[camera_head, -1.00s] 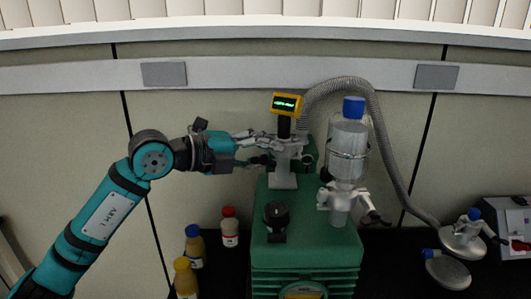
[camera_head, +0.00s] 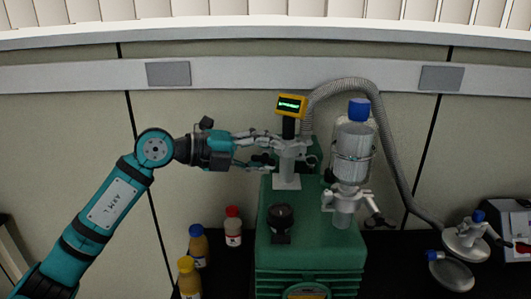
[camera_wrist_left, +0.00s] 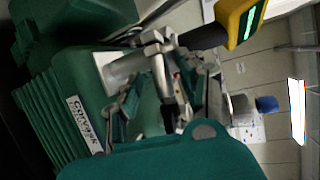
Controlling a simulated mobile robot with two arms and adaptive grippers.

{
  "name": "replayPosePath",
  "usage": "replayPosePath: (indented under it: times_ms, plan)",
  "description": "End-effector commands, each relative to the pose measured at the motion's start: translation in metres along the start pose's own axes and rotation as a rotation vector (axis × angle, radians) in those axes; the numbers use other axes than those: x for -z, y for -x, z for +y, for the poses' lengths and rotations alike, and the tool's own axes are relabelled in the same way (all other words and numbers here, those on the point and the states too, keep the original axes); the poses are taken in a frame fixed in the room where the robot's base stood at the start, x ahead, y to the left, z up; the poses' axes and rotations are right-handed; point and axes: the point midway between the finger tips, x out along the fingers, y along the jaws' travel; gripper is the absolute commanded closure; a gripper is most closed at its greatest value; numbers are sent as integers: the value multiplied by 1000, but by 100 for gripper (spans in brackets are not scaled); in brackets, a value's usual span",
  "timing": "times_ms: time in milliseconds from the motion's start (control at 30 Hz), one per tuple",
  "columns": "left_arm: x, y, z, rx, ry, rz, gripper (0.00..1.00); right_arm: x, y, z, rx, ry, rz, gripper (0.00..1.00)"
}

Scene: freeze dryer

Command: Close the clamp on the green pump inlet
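The green pump (camera_head: 310,255) stands on the dark bench. Its grey metal inlet (camera_head: 287,178) rises from the back of the top, with a yellow-framed gauge (camera_head: 291,105) above it. A clamp (camera_head: 298,146) sits around the inlet joint; my fingers partly hide it, and I cannot tell how its lever stands. My left gripper (camera_head: 268,150) comes in from the left with its fingers apart, one above the other, tips right beside the clamp. In the left wrist view, the fingers (camera_wrist_left: 155,100) reach toward the metal inlet (camera_wrist_left: 122,68). My right gripper is out of view.
A clear bottle with a blue cap (camera_head: 353,155) stands on the pump's right side, clamped below. A corrugated hose (camera_head: 385,150) arches behind it. A black knob (camera_head: 280,218) sits in front of the inlet. Several small bottles (camera_head: 233,228) stand left of the pump.

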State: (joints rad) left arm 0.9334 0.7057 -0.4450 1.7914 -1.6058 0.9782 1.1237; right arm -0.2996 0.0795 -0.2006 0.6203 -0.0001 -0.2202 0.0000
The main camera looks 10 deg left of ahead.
Motion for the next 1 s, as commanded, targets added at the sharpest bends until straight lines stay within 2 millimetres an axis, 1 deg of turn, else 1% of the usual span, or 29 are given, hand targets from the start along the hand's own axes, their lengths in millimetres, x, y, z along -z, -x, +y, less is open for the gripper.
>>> replayPosePath:
  times_ms: [200, 267, 333, 467, 600, 800, 900, 1000]
  plan:
    - [0, 0, -1, 1, -1, 1, 61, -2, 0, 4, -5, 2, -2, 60]
    - [0, 3, -1, 2, -1, -1, 61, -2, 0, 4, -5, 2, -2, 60]
    - [-1, 10, -1, 1, -1, -2, 61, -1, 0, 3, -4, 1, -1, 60]
    - [-1, 32, 0, -1, -1, -4, 61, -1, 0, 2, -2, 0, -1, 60]
    - [-1, 63, 0, -2, -2, -5, 61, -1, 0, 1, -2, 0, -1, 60]
    - [0, 100, 1, -3, 1, -2, 61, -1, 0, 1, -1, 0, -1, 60]
    - [0, 112, 1, -2, 1, -2, 61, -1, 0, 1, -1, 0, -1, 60]
    - [0, 118, 0, 0, 0, 0, 61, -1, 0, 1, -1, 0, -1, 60]
